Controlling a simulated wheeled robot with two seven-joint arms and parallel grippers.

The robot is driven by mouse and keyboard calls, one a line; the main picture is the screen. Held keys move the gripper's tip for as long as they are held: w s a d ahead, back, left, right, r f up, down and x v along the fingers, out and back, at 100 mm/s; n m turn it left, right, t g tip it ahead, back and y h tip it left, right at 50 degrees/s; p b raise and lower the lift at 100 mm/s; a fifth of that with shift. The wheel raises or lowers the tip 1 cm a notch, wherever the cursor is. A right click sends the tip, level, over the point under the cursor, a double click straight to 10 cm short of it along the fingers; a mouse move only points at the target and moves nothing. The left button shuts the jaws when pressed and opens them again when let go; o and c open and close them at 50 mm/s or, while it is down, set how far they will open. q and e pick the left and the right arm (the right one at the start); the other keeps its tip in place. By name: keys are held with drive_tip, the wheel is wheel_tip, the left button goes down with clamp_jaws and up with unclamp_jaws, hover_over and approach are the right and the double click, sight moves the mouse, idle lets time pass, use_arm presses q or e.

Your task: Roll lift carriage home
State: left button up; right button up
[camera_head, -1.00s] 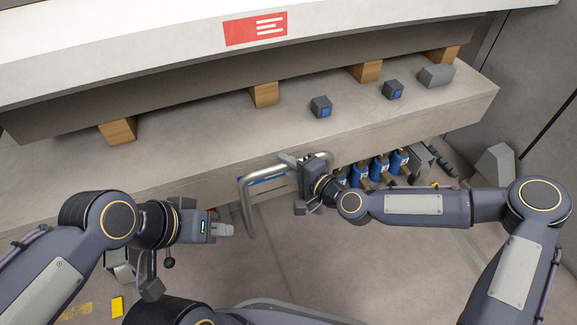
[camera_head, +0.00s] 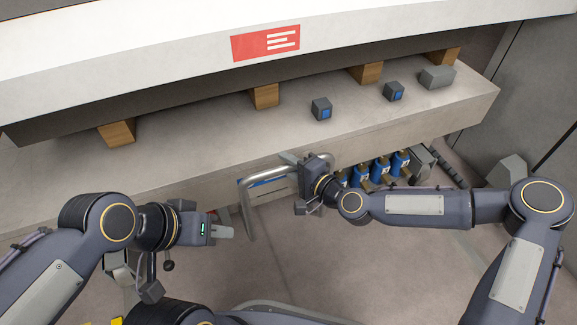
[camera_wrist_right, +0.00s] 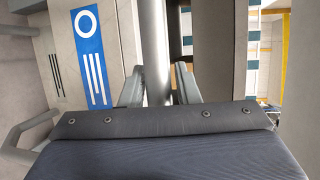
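The long grey carriage beam (camera_head: 200,165) crosses the head view, with a bent metal tube handle (camera_head: 248,212) on its front. My right gripper (camera_head: 291,160) is at the upper bar of this handle. In the right wrist view the handle bar (camera_wrist_right: 155,45) runs between the two fingers of my right gripper (camera_wrist_right: 159,88), which look closed against it. A blue label (camera_wrist_right: 90,55) is on the pale surface beside the bar. My left gripper (camera_head: 224,231) is left of the handle, apart from it, holding nothing visible; its finger gap cannot be made out.
Wooden blocks (camera_head: 265,96) and small grey-blue blocks (camera_head: 321,109) stand on the beam. A white overhead panel with a red sign (camera_head: 265,42) hangs above. Blue cylinders (camera_head: 380,170) sit below the beam at right. A grey wall (camera_head: 540,80) stands at right. The floor (camera_head: 330,250) in front is clear.

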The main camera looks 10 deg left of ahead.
drive_tip(key=shift+o, duration=1.2)
drive_tip(key=shift+s+a, duration=0.1)
drive_tip(key=p+v, duration=0.2)
drive_tip(key=v, duration=0.5)
drive_tip(key=shift+s+d, duration=0.2)
drive_tip(key=shift+d, duration=0.1)
